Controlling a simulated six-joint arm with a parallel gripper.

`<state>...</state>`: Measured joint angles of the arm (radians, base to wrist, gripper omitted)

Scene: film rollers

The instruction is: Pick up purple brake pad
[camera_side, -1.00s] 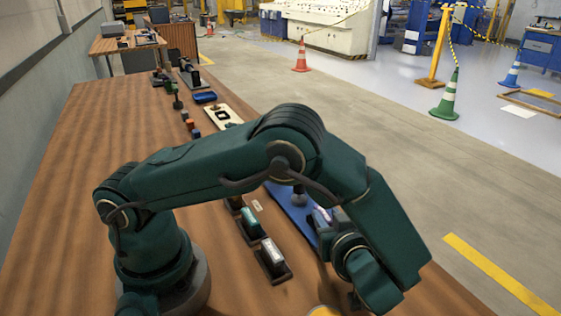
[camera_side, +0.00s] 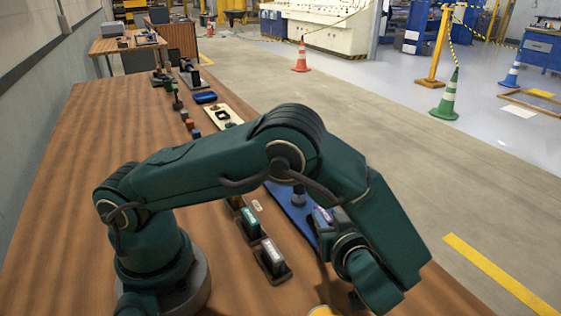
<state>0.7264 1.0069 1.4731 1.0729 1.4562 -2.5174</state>
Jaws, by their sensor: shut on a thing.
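My gripper (camera_side: 328,220) is at the right of the wooden table, over the blue mat, and mostly hidden by my arm. It is shut on the purple brake pad (camera_side: 322,214), of which only a small purple and pale part shows at the jaws. I cannot tell whether the pad is clear of the surface below. A green pad (camera_side: 250,222) and a white-topped pad (camera_side: 271,250) stand in dark holders to the left of my gripper.
The blue mat (camera_side: 297,213) lies partly under my arm. Farther back are a cream board (camera_side: 220,114), a blue object (camera_side: 205,97) and several small blocks. A yellow object (camera_side: 322,311) shows at the bottom edge. The table's left side is clear.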

